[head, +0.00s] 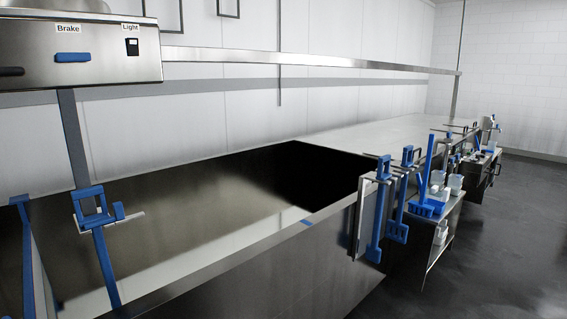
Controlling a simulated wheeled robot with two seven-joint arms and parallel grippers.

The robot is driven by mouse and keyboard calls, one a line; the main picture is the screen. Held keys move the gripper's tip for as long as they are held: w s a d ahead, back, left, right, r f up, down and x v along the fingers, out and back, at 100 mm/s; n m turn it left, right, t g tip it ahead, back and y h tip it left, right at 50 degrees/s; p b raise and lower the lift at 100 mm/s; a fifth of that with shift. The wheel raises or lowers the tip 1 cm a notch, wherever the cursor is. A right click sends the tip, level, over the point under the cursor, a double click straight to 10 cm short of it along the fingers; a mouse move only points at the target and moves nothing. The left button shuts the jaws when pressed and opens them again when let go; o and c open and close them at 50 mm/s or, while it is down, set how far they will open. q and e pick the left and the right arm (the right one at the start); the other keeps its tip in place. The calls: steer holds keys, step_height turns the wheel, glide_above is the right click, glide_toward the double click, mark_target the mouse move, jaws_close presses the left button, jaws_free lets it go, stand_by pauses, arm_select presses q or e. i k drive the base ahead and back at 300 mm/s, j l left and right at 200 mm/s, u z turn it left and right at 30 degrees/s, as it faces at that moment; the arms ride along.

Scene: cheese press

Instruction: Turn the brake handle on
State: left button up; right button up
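The brake handle (73,57) is a small blue lever on the front of a steel control box (110,65) at the upper left. It lies nearly horizontal below a "Brake" label (68,28). Nothing covers it and nothing touches it. Neither of my grippers shows in the head view.
A dark switch (132,45) sits under a "Light" label, and a black handle (11,71) is at the far left. A long steel vat (290,238) lies below the box. Blue-handled tools (378,225) hang on its right side. Open floor (480,260) is at the right.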

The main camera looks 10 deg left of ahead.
mark_target(64, 57)
steer(key=u, duration=1.4)
steer(key=i+l, duration=0.15)
steer(key=l, duration=0.15)
steer(key=i+l+u, duration=0.1)
steer(key=l, duration=0.25)
steer(key=i+l, duration=0.4)
steer(key=l, duration=0.25)
steer(key=i+l+u, duration=0.1)
steer(key=l, duration=0.2)
steer(key=i+l, duration=0.2)
steer(key=l, duration=0.15)
steer(key=u, duration=0.05)
